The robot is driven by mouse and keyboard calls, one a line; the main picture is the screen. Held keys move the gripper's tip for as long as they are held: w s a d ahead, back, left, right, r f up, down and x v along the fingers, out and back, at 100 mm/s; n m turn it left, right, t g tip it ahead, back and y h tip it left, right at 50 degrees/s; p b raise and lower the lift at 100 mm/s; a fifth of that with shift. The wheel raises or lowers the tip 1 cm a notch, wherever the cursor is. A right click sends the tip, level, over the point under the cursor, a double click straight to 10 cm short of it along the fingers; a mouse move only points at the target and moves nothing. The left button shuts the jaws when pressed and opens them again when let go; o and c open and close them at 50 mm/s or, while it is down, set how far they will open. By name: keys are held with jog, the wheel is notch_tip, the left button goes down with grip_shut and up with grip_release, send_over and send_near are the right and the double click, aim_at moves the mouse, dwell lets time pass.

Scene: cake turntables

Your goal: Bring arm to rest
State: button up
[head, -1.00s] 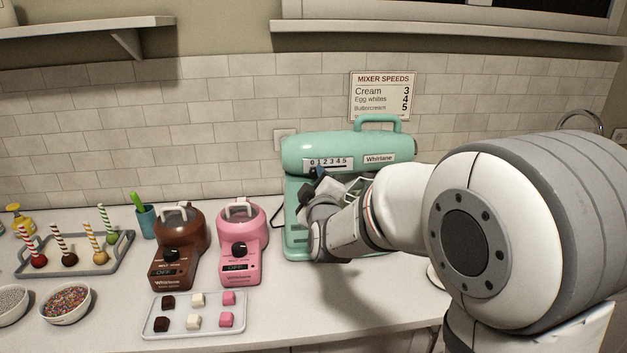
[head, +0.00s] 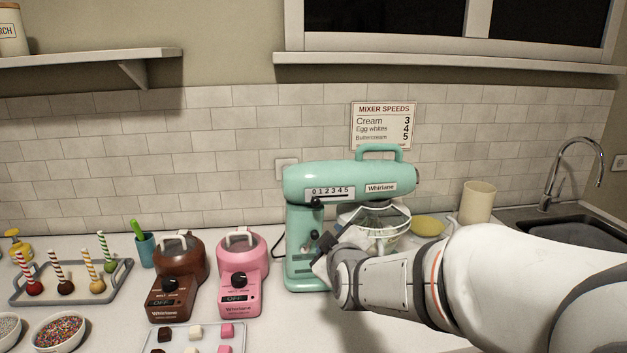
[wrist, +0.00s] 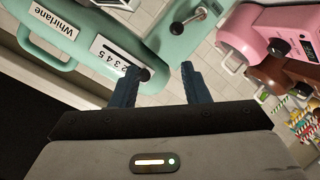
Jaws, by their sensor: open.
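My gripper (wrist: 160,82) is open and empty in the wrist view, its two blue-grey fingers apart. In the head view my gripper (head: 322,248) is in front of the teal mixer (head: 302,215), by its column, and its fingertips are partly hidden. The mixer's speed slider knob (head: 317,201) sits near the left end of the 0 to 5 scale. In the wrist view the scale (wrist: 112,55) and the knob (wrist: 144,74) show close to the left finger; I cannot tell if they touch. A glass bowl (head: 384,236) is under the mixer head, partly hidden by my gripper.
A pink melting pot (head: 240,275) and a brown one (head: 177,285) stand left of the mixer. A tray of chocolate pieces (head: 180,338) lies in front of them. A beige cup (head: 478,202), yellow bowl (head: 428,226) and sink (head: 565,230) are at right.

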jog(key=s+d+f+m+g, duration=0.2)
jog(key=s+d+m+g, duration=0.1)
jog(key=s, duration=0.5)
jog(key=s+d+f+m+g+h, duration=0.1)
jog(key=s+d+f+m+g, duration=0.2)
jog(key=s, duration=0.6)
jog(key=s+d+f+m+g+h, duration=0.1)
jog(key=s+d+f+m+g, duration=0.2)
jog(key=s, duration=0.5)
jog(key=d+m+g, duration=0.1)
jog(key=d+g, duration=0.1)
jog(key=shift+s+f+m+g, duration=0.2)
jog(key=shift+s+m+g, duration=0.1)
jog(key=shift+g, duration=0.1)
jog(key=shift+w+d, duration=0.1)
dwell(0.4)
